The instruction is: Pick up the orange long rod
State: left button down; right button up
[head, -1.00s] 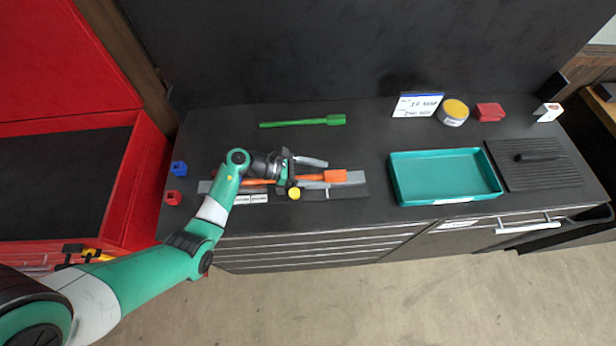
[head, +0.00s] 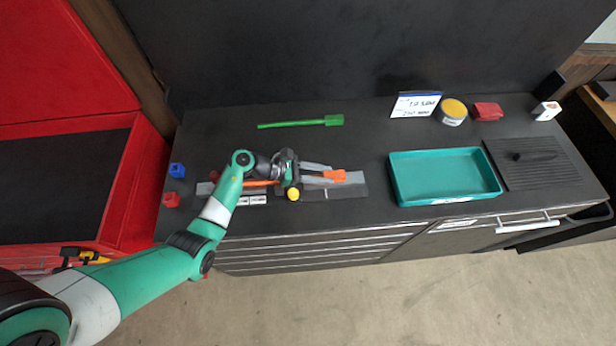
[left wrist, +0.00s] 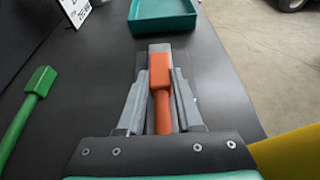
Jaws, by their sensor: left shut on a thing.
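The orange long rod (head: 338,176) runs left to right along the grey strip (head: 357,190) at the front left of the counter, its blocky head at the right end. My left gripper (head: 327,174) is over the strip with its fingers on either side of the rod. The left wrist view shows the rod's shaft and head (left wrist: 160,90) between the two grey fingers (left wrist: 160,78), which are shut on it. The gripper hides the rod's middle in the head view. I cannot tell whether the rod touches the strip. My right gripper is not in view.
A green rod (head: 300,122) lies behind. A teal tray (head: 398,190) stands to the right, before a yellow-topped tin (head: 453,112) and a red item (head: 487,111). A blue cube (head: 177,170) and a red cube (head: 173,199) sit at left. A red case (head: 150,160) borders the counter.

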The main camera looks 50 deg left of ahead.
pick_arm(q)
jog(key=shift+w+d+r, duration=0.15)
jog(key=shift+w+r, duration=0.05)
jog(key=shift+r, duration=0.05)
jog(key=w+d+r, duration=0.7)
jog(key=w, duration=0.4)
jog(key=shift+d+r+b, duration=0.25)
jog(key=shift+d+b, duration=0.05)
jog(key=shift+d, duration=0.05)
